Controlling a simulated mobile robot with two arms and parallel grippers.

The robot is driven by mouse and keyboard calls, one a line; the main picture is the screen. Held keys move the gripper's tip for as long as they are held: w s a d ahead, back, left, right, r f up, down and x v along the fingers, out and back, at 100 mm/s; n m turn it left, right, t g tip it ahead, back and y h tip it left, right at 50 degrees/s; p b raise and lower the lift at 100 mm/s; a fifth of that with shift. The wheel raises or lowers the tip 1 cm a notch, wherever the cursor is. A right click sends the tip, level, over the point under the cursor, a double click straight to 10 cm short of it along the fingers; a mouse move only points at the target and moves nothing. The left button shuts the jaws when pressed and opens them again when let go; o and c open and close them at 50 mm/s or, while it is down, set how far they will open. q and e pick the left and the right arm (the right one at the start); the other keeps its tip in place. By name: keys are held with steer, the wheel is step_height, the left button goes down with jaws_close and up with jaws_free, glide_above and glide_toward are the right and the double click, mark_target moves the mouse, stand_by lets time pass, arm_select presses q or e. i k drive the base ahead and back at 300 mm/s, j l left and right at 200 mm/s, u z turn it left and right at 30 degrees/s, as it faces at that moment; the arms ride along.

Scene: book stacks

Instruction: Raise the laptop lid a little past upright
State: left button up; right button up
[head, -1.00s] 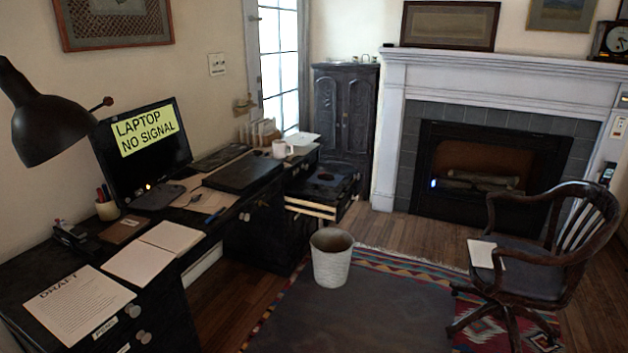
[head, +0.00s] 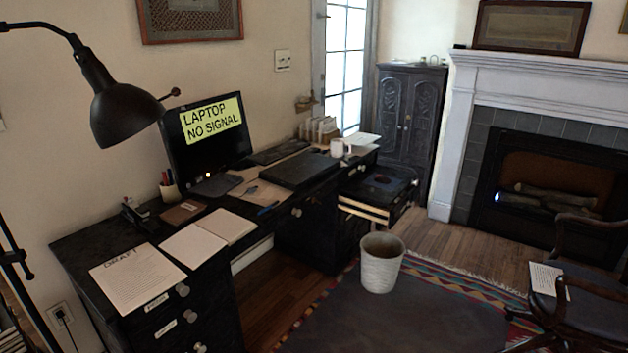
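A dark flat laptop (head: 300,170) lies closed on the black desk (head: 82,257), toward its far right end. Its lid is down. Behind and left of it stands a monitor (head: 190,152) with a yellow label reading "LAPTOP NO SIGNAL". Neither of my grippers shows in the head view.
A black lamp (head: 125,115) hangs over the desk's left part. Papers (head: 137,280), an open notebook (head: 195,245) and a pen cup (head: 169,190) lie left of the laptop; a white mug (head: 337,148) stands beside it. A wastebasket (head: 381,265) stands on the rug (head: 400,320). A chair (head: 585,300) is at right.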

mark_target(294, 171)
steer(key=i+l+u, duration=0.1)
steer(key=i, duration=0.35)
steer(key=i+l+u, duration=0.1)
steer(key=i+l, duration=0.6)
steer(key=i, duration=0.25)
steer(key=j+u, duration=0.05)
